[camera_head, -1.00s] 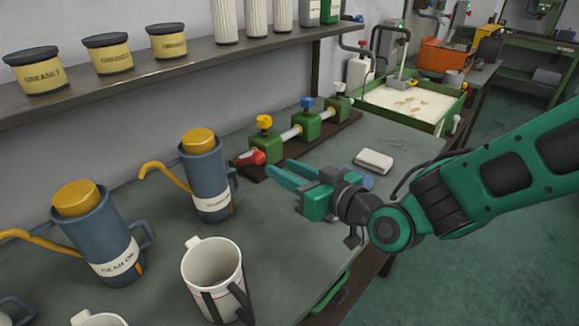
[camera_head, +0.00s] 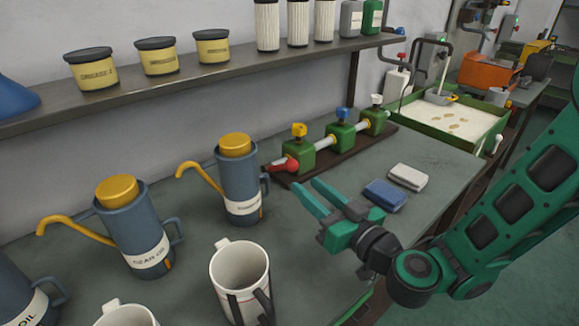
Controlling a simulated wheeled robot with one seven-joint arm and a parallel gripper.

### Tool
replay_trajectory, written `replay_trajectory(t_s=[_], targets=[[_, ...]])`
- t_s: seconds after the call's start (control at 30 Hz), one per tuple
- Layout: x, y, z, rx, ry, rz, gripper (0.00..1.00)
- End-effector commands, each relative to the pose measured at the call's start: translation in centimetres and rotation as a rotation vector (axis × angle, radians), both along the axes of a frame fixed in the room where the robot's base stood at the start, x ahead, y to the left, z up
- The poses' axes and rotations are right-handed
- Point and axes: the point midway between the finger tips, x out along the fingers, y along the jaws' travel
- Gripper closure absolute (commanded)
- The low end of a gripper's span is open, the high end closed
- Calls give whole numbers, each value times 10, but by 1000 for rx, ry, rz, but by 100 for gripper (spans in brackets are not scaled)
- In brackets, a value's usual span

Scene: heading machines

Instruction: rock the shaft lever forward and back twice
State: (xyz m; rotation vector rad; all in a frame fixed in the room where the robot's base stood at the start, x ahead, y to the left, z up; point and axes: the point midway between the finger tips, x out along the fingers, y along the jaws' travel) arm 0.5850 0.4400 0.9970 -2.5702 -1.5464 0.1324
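A row of green blocks (camera_head: 341,136) with yellow, blue and white knobs on top stands on a dark base board on the bench, with a pale shaft (camera_head: 322,144) running between them. A red knob (camera_head: 284,165) sits at the left end of this row. I cannot tell for sure which part is the shaft lever. My gripper (camera_head: 305,184) is open and empty. Its two teal fingers point toward the red knob and the near side of the row, apart from them in the picture.
A blue block (camera_head: 385,195) and a whitish block (camera_head: 408,177) lie right of my gripper. A shelf (camera_head: 210,75) with tins runs above. A green-rimmed tray (camera_head: 435,130) stands beyond.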

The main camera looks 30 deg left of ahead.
Motion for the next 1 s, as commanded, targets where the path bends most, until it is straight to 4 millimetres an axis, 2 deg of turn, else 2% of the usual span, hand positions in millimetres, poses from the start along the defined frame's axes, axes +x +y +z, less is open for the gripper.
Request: replay_trajectory(t_s=[0.33, 0.63, 1.0], targets=[[4, 7, -2, -2, -7, -7, 68], [15, 22, 0, 5, -8, -11, 68], [31, 50, -1, 4, -9, -9, 68]])
